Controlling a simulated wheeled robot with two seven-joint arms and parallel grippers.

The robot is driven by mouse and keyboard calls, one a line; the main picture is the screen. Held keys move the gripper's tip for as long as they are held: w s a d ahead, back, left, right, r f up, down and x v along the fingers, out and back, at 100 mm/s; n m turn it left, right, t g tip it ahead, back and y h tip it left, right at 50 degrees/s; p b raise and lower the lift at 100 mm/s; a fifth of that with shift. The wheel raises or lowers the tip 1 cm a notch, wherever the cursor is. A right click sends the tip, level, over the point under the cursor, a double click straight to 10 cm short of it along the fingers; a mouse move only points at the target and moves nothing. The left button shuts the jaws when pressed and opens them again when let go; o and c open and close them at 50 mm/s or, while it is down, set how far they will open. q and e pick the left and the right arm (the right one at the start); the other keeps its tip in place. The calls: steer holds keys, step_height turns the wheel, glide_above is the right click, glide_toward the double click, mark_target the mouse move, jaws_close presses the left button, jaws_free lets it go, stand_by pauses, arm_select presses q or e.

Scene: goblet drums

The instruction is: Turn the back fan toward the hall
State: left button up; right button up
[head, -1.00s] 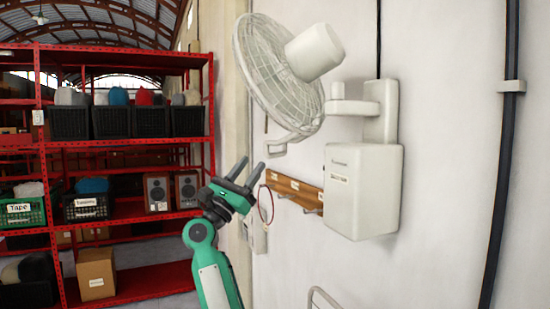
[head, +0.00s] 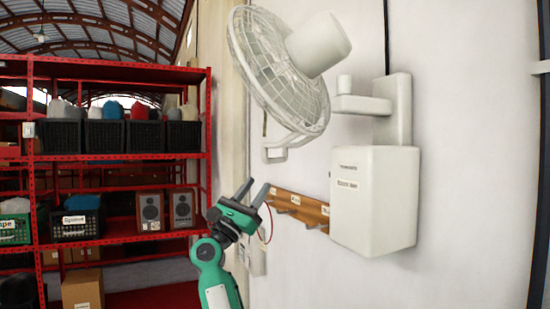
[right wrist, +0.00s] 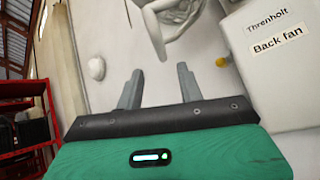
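The white wall fan (head: 275,75) faces left, its motor housing (head: 318,45) toward the right, on a bracket arm (head: 360,104). A small handle-like bar (head: 288,149) sits below its cage. Under the bracket is a white box (head: 375,200), whose label reads "Back fan" in the right wrist view (right wrist: 278,40). My right gripper (head: 256,190) is below and left of the bar, apart from the fan. In the right wrist view its fingers (right wrist: 158,88) are spread with nothing between them; part of the fan (right wrist: 175,18) shows beyond. My left gripper is out of view.
A wooden hook rail (head: 297,206) is on the wall just right of my gripper, with a thin red loop nearby. A red shelf (head: 120,157) with crates and speakers stands at the left. A dark pipe (head: 540,200) runs down the wall at the right.

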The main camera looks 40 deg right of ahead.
mark_target(275, 161)
steer(key=p+x, duration=0.4)
steer(key=x, duration=0.5)
steer(key=shift+r+p, duration=0.1)
steer(key=shift+p, duration=0.25)
steer(key=shift+d+r, duration=0.3)
steer(key=shift+d, duration=0.2)
jaws_close()
